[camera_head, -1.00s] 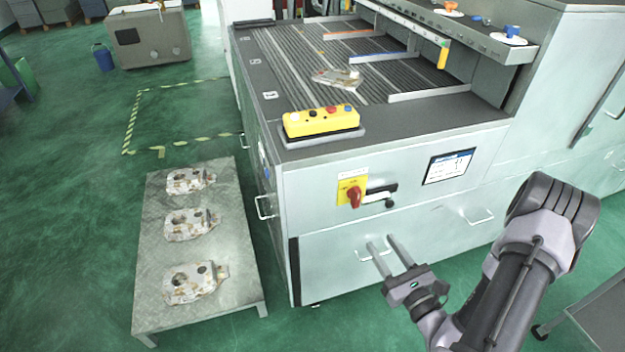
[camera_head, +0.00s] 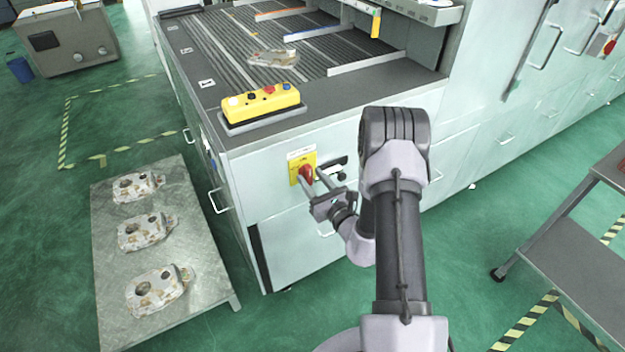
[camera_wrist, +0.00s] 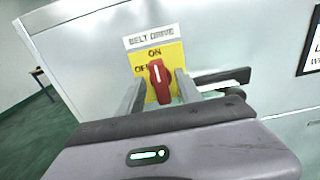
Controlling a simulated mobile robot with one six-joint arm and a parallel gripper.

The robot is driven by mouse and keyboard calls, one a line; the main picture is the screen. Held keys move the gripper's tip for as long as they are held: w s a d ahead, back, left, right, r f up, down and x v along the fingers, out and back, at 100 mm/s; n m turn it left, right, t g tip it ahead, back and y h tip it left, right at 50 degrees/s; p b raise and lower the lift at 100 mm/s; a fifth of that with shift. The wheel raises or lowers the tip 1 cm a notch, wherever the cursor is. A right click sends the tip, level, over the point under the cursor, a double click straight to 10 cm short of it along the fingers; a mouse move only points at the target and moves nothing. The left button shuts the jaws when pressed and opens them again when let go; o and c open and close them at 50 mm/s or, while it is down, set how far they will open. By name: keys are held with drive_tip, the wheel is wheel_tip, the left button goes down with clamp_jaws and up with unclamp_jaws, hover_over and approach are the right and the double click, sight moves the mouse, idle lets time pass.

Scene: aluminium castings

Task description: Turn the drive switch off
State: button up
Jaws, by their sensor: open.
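The drive switch is a red rotary knob (camera_wrist: 159,80) on a yellow plate (camera_wrist: 168,55) under a "BELT DRIVE" label, with "ON" above and "OFF" partly hidden to the left. Its white mark points up, slightly tilted, near "ON". In the head view the red knob (camera_head: 306,174) is on the machine's front face. My gripper (camera_head: 322,176) is open in front of the plate. In the wrist view my gripper (camera_wrist: 158,83) has one finger on each side of the knob. I cannot tell whether the fingers touch it.
A black handle (camera_wrist: 220,78) sits just right of the switch. Above is a yellow button box (camera_head: 262,101) on the machine's top edge. A metal table (camera_head: 205,285) with several castings stands at the left, and a grey cart (camera_head: 575,255) at the right.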

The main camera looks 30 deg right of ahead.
drive_tip(key=shift+c, duration=0.4)
clamp_jaws()
drive_tip(key=m+p, duration=0.2)
drive_tip(key=m, duration=0.3)
drive_tip(key=shift+d+r+p, duration=0.1)
drive_tip(key=shift+d+p, duration=0.05)
drive_tip(key=shift+p, duration=0.15)
drive_tip(key=m+p, duration=0.1)
drive_tip(key=m, duration=0.3)
drive_tip(key=shift+d+m+p, duration=0.1)
drive_tip(key=shift+m+p, duration=0.2)
drive_tip(key=shift+p, duration=0.1)
drive_tip(key=m, duration=0.1)
drive_tip(key=m+p, duration=0.1)
drive_tip(key=m, duration=0.2)
drive_tip(key=shift+d+f, duration=0.1)
drive_tip(key=shift+f, duration=0.2)
drive_tip(key=shift+f+m+p, duration=0.15)
drive_tip(key=shift+m+p, duration=0.45)
drive_tip(key=shift+m, duration=1.5)
